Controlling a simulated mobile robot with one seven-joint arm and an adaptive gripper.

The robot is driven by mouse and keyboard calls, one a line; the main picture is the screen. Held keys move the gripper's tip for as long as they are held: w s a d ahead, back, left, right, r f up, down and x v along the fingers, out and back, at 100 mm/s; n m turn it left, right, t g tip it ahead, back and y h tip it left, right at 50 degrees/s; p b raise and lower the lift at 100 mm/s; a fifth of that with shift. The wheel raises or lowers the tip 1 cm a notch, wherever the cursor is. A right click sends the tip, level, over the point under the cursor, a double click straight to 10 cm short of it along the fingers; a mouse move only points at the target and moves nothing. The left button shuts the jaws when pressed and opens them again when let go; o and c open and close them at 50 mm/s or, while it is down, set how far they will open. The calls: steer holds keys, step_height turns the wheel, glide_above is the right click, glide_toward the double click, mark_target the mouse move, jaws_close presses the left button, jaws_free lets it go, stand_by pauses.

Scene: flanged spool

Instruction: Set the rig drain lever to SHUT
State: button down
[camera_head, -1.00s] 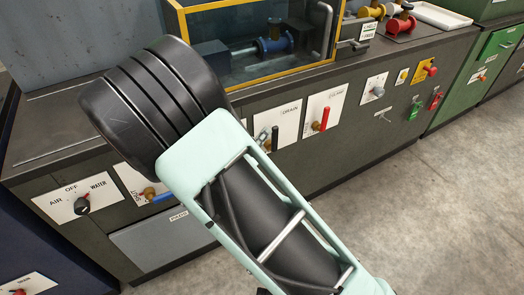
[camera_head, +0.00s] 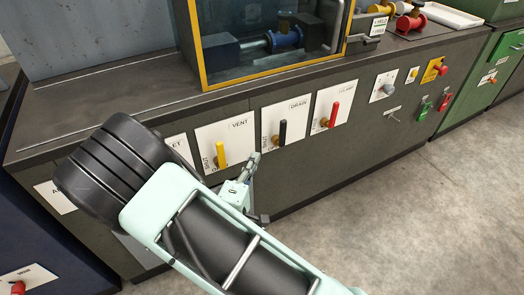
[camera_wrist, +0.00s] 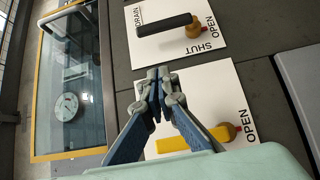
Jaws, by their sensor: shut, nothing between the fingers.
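The drain lever (camera_head: 283,132) is a black handle on a brass pivot, on a white plate (camera_head: 270,116) marked DRAIN. It stands upright above its pivot in the head view. In the wrist view the drain lever (camera_wrist: 165,25) points left from the pivot, away from the OPEN mark and square to the direction of the SHUT mark. My gripper (camera_head: 254,158) is shut and empty, just below and left of the drain plate. In the wrist view my gripper (camera_wrist: 157,85) lies over the edge of the neighbouring vent plate, apart from the black handle.
The yellow vent lever (camera_head: 221,154) is close left of my gripper; the wrist view shows it behind the fingers. The red clamp lever (camera_head: 334,114) is to the right. A yellow-framed glass enclosure (camera_head: 262,55) stands above. Open floor (camera_head: 430,200) lies in front.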

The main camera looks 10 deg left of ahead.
steer(key=b, duration=0.2)
glide_toward(280, 132)
steer(key=w+a, duration=0.3)
steer(key=w, duration=0.2)
steer(key=shift+w+d+r+b, duration=0.15)
steer(key=shift+w+d, duration=0.15)
steer(key=shift+d, duration=0.25)
steer(key=shift+w+d+r+b, duration=0.1)
steer(key=shift+w+d+b, duration=0.15)
steer(key=shift+d, duration=0.3)
steer(key=shift+w+d+r+b, duration=0.1)
steer(key=shift+w+d, duration=0.25)
steer(key=shift+d, duration=0.2)
